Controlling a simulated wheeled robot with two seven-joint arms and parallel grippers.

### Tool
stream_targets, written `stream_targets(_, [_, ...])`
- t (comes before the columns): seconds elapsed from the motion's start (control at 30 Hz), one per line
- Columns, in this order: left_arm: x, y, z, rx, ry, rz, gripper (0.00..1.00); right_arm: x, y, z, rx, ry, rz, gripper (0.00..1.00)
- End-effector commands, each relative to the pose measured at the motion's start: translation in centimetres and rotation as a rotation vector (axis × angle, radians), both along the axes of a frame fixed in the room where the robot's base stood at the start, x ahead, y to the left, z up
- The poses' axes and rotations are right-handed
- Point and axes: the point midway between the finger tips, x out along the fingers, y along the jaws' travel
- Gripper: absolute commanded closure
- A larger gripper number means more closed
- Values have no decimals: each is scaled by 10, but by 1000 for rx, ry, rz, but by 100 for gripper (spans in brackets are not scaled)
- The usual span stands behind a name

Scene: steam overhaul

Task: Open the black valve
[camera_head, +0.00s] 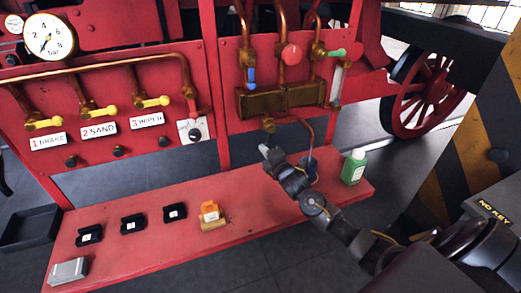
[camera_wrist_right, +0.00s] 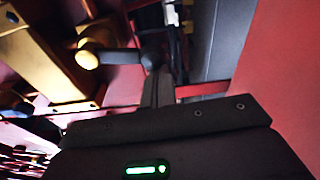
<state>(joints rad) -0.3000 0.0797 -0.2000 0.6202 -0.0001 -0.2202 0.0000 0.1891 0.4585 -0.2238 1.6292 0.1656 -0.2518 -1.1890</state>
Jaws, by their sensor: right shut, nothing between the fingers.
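A brass valve fitting (camera_head: 268,125) hangs below the brass block on the red panel. In the right wrist view, its rounded brass end (camera_wrist_right: 88,55) carries a short black lever (camera_wrist_right: 120,56) pointing right. My right gripper (camera_head: 268,154) is just below this fitting, its arm reaching in from the lower right. The wrist view shows its fingers (camera_wrist_right: 155,85) shut and empty, close beside the black lever's end; I cannot tell whether they touch. The lever is hard to make out in the head view. My left gripper is not in view.
The red shelf (camera_head: 150,236) below holds small black boxes, an orange item (camera_head: 209,211) and a green bottle (camera_head: 353,167) right of my gripper. A striped post (camera_head: 470,150) stands at right.

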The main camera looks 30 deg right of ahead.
Motion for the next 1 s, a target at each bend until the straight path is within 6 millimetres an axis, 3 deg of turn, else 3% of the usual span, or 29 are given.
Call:
stream_targets(0.4, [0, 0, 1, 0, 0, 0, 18, -1, -13, -3, -158, 25, -4, 100])
stream_targets(1.0, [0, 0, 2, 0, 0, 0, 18, -2, -14, -2, -174, 27, -4, 100])
